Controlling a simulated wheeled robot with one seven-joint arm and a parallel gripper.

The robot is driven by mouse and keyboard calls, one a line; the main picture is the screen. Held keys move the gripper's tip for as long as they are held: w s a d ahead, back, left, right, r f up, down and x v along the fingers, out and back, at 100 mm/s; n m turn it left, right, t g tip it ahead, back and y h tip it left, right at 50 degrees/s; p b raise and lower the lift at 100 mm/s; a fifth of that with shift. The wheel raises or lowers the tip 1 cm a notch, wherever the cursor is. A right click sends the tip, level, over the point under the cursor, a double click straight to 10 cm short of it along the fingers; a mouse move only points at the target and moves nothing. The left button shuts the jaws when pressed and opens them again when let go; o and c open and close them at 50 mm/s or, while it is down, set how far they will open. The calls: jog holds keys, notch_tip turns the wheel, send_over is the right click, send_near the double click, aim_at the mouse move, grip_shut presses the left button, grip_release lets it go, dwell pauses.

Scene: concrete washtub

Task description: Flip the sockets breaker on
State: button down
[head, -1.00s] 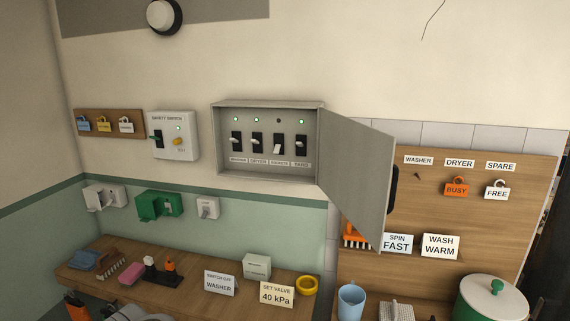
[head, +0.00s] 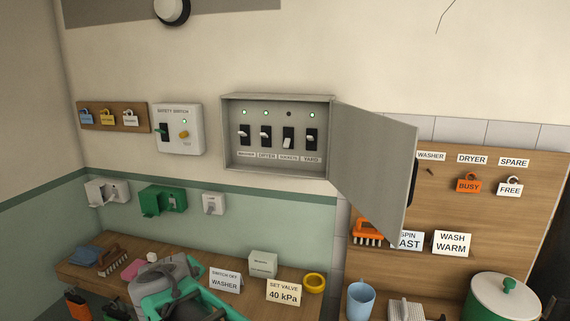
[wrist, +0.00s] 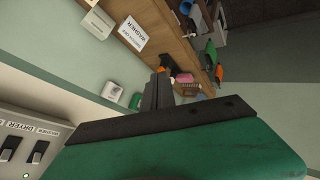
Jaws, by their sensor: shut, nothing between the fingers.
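The open grey breaker box (head: 277,97) hangs on the wall in the head view, with a row of breakers. The third from left, apparently the sockets breaker (head: 288,140), has its pale lever down and the lamp above it dark. The other breakers' levers sit higher, under lit green lamps. My gripper (wrist: 158,92) shows in the wrist view, fingers together and empty, apart from the box. In the head view my arm is low, left of and below the box; the fingertips cannot be made out. The wrist view catches only the box's washer and dryer end (wrist: 35,148).
The box door (head: 375,165) stands open to the right, jutting into the room. A safety switch box (head: 178,130) is left of the breaker box. Sockets (head: 162,200) and a cluttered wooden shelf (head: 75,270) lie below. The wall directly under the box is clear.

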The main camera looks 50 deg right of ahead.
jog(key=w+d+r+n+h+b, duration=0.15)
jog(key=d+h, duration=0.25)
jog(key=d, duration=0.7)
jog(key=w+d+r+n+h+b, duration=0.1)
jog(key=d+r+n+h, duration=0.3)
jog(key=d, duration=0.6)
jog(key=s+d+r+n+t+h+b, duration=0.2)
jog(key=d+r+n+h, duration=0.6)
jog(key=n, duration=0.8)
jog(key=s+d+h+b, duration=0.1)
jog(key=s+d+h, duration=0.1)
jog(key=d+h, duration=0.1)
jog(key=shift+s+d+t, duration=0.15)
jog(key=shift+d+t, duration=0.15)
jog(key=shift+d, duration=0.05)
jog(key=shift+r, duration=0.1)
